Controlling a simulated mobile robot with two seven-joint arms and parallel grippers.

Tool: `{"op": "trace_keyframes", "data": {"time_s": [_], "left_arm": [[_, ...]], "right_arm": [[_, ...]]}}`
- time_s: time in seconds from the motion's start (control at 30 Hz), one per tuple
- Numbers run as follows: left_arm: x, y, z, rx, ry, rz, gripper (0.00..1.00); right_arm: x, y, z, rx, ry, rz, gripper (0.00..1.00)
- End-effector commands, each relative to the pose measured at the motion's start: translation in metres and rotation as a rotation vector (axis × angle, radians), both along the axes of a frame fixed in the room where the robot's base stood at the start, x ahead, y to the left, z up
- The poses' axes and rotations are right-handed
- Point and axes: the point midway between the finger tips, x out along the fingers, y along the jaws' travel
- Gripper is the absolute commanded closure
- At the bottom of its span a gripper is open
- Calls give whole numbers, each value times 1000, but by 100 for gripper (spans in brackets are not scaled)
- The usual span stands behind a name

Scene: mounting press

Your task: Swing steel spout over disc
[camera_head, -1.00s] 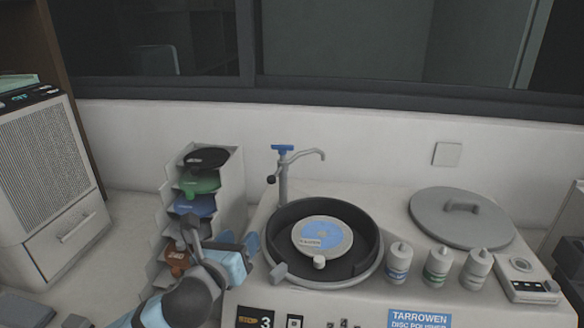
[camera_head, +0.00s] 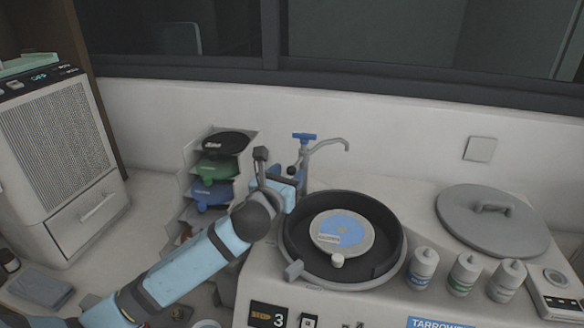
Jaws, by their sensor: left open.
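The steel spout (camera_head: 328,144) rises behind the left rim of the polisher bowl (camera_head: 401,250), with a blue tap handle (camera_head: 304,136) on top. Its curved tip points right and back, apart from the space over the disc. The blue and grey disc (camera_head: 345,230) lies in the black bowl, with a small white knob at its front edge. My right gripper is not in view.
A rack (camera_head: 247,150) of coloured discs stands left of the bowl, behind my left arm. Several white bottles (camera_head: 464,273) line the bowl's right front. A grey lid (camera_head: 492,222) lies at right, beside a small control box (camera_head: 556,292).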

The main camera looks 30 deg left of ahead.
Motion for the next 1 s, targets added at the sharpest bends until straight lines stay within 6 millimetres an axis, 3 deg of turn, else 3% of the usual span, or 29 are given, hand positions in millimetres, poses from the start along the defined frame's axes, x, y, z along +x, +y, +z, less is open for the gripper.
{"op": "trace_keyframes", "data": {"time_s": [0.2, 0.53, 0.57, 0.77, 1.0], "left_arm": [[23, 2, 0, -2, 1, 0, 50], [27, 2, 0, -1, 1, 0, 50], [27, 2, 0, -1, 1, 0, 52], [27, 2, 0, -1, 1, 0, 98], [26, 3, 0, 0, 1, -5, 100]], "right_arm": [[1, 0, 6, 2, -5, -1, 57], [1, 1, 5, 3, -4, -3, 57], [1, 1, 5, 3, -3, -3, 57], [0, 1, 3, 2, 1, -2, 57], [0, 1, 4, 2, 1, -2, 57]]}}
